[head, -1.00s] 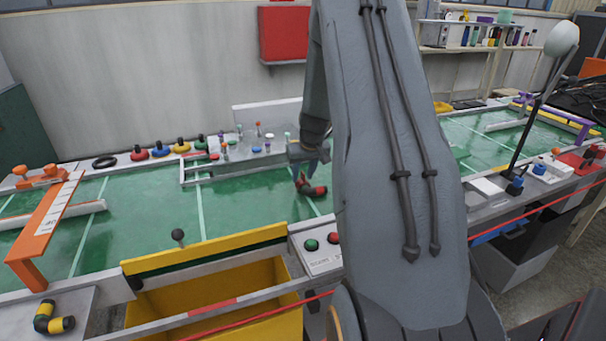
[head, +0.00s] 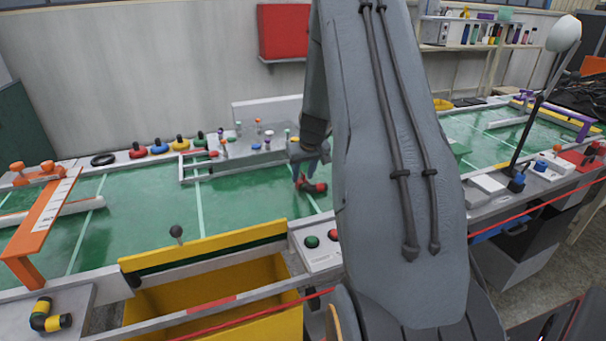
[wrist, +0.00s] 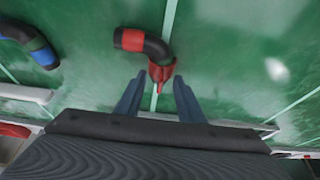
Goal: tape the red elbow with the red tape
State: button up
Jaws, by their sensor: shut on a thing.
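The red elbow (wrist: 152,45) is a black bent hose piece with red ends, seen over the green table in the wrist view. In the head view the red elbow (head: 314,187) is just below my gripper (head: 305,170). My gripper (wrist: 161,80) has its blue-grey fingers on either side of one red end and is shut on it. Whether the elbow touches the table is unclear. A red round piece with a dark knob (head: 138,152) stands on the back ledge; I cannot tell if it is the red tape.
Blue, yellow and green round pieces (head: 180,143) and a black ring (head: 103,160) line the back ledge. A yellow bin (head: 220,305) is at the front. A yellow-ended elbow (head: 50,315) sits front left. A blue-ended elbow (wrist: 35,42) is nearby. Green table is open at left.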

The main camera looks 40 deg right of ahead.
jog(key=o, duration=1.2)
jog(key=shift+c, duration=0.2)
jog(key=v, duration=0.7)
jog(key=shift+r+b, duration=0.35)
jog(key=shift+b, duration=0.1)
jog(key=shift+s, duration=0.15)
